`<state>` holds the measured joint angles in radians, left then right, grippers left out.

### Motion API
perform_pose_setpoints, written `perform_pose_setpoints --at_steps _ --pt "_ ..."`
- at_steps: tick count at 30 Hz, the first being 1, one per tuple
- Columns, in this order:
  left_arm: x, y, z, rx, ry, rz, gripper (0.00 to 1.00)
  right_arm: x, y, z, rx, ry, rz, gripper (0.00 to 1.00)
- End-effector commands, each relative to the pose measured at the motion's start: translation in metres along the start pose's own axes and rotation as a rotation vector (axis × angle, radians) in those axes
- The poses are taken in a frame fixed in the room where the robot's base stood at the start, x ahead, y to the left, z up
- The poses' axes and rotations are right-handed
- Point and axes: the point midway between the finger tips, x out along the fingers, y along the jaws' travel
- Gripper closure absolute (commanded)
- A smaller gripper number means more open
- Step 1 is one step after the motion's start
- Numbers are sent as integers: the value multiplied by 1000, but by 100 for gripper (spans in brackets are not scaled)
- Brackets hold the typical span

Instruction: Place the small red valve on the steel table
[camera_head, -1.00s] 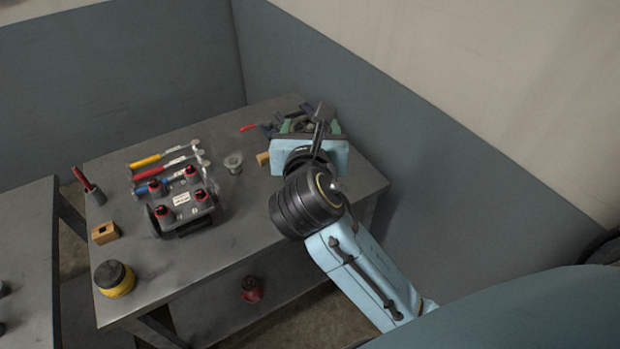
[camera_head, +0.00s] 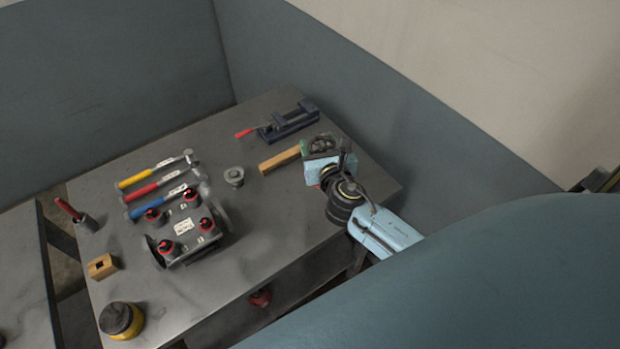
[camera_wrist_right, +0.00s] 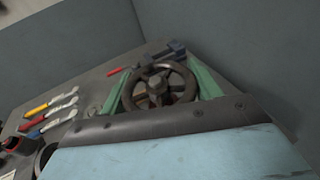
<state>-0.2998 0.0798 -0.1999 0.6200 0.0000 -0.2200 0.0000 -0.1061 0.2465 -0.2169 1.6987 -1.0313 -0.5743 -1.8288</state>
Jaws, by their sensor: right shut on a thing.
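My right gripper (camera_head: 322,150) is over the right end of the steel table (camera_head: 262,205). It is shut on a valve, whose dark spoked handwheel shows between the green fingers in the right wrist view (camera_wrist_right: 158,86). I cannot tell whether the valve touches the tabletop. My left gripper is not in view.
A blue vise (camera_head: 288,122) and a wooden block (camera_head: 281,158) lie close to the gripper. A red object (camera_head: 260,298) is on the lower shelf. The table's front middle is clear.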

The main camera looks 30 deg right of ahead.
Motion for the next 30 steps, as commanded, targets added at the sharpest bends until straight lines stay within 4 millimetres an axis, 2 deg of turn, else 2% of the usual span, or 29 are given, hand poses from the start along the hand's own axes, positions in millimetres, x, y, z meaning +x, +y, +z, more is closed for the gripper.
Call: perform_pose_setpoints --at_steps 2,9,12,17,24,30 --pt "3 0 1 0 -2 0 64 2 0 -4 1 -6 1 100" --pt "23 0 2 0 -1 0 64 10 0 -44 1 -4 0 100" --pt "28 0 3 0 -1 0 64 12 0 -54 1 -6 2 100" --pt "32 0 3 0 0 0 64 15 0 -63 2 -7 2 100" --pt "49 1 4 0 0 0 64 20 0 -92 0 -6 2 100" --pt "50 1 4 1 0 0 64 21 0 -95 1 -7 2 100"
